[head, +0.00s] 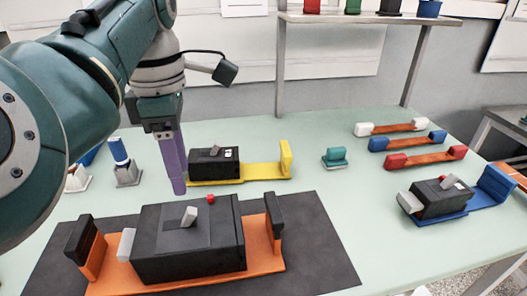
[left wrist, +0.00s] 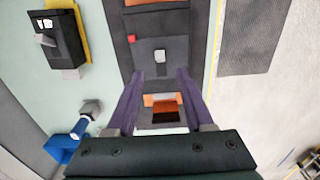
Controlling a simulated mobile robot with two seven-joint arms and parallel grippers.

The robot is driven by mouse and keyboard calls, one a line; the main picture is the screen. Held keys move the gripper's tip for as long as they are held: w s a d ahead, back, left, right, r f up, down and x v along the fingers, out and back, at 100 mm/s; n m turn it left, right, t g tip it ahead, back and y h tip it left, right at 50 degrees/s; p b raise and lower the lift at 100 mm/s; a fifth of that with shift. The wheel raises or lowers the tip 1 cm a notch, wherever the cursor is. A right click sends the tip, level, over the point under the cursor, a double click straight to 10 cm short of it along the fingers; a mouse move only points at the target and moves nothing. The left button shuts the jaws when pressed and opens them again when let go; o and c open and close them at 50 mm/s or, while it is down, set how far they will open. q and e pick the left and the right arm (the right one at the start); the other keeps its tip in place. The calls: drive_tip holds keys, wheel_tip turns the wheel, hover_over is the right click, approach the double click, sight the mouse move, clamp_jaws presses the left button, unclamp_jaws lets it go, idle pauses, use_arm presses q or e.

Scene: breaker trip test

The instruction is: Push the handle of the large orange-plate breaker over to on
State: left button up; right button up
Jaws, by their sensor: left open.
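The large breaker (head: 190,245) has a black body on an orange plate (head: 266,252), with black-topped orange posts at both ends. Its pale grey handle (head: 188,217) stands up from the top, leaning slightly right; a small red button (head: 210,199) is behind it. In the left wrist view the handle (left wrist: 159,56) lies beyond the fingertips, roughly in line with the gap between them. My left gripper (head: 179,190) points down above the breaker's back left side. Its purple fingers (left wrist: 160,76) are apart, with nothing held between them. My right gripper is not in view.
The breaker rests on a dark mat (head: 325,250). A smaller breaker on a yellow plate (head: 265,171) stands behind it. A blue-plate breaker (head: 440,198) is at right, near several coloured-end links (head: 408,143). A teal block (head: 335,157) sits mid-table. A shelf (head: 370,18) rises behind.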

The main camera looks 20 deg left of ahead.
sight(189, 210)
use_arm(q)
wheel_tip(189, 210, down, 8)
drive_tip(key=shift+r+b, duration=0.1)
drive_tip(key=shift+b, duration=0.55)
clamp_jaws()
